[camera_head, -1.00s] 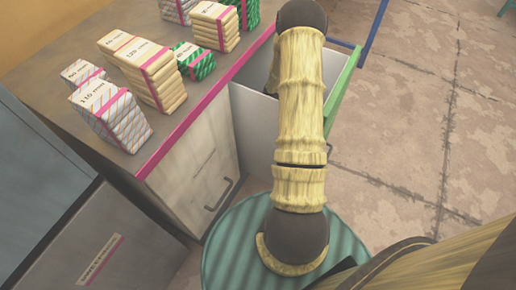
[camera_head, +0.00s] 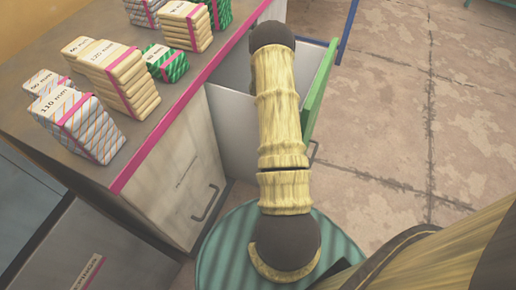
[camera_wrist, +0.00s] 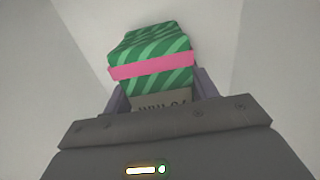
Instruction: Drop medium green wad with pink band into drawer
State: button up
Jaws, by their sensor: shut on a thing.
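The green striped wad with a pink band (camera_wrist: 152,68) is in the wrist view, held between the jaws of my gripper (camera_wrist: 158,86). Pale walls surround it there. Part of its label shows upside down, too cut off to read. In the head view the open drawer (camera_head: 232,132) has pale walls and a green front (camera_head: 320,90). My arm reaches down over it, and my gripper and the held wad are hidden behind the arm. I cannot tell how high the wad is above the drawer floor.
Several banded wads stand on the cabinet top (camera_head: 60,145), among them a white striped one (camera_head: 85,125), a cream one (camera_head: 125,80) and a small green one (camera_head: 166,63). A closed cabinet door (camera_head: 180,190) is nearer me. A round teal ribbed surface (camera_head: 225,250) lies below my arm.

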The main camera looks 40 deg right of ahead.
jog(key=shift+f, duration=0.8)
jog(key=shift+f, duration=0.65)
jog(key=o, duration=1.1)
jog(key=shift+r, duration=0.15)
notch_tip(320, 180, up, 13)
jog(key=p, duration=0.5)
jog(key=shift+r, duration=0.1)
notch_tip(320, 180, up, 34)
jog(key=p, duration=3.4)
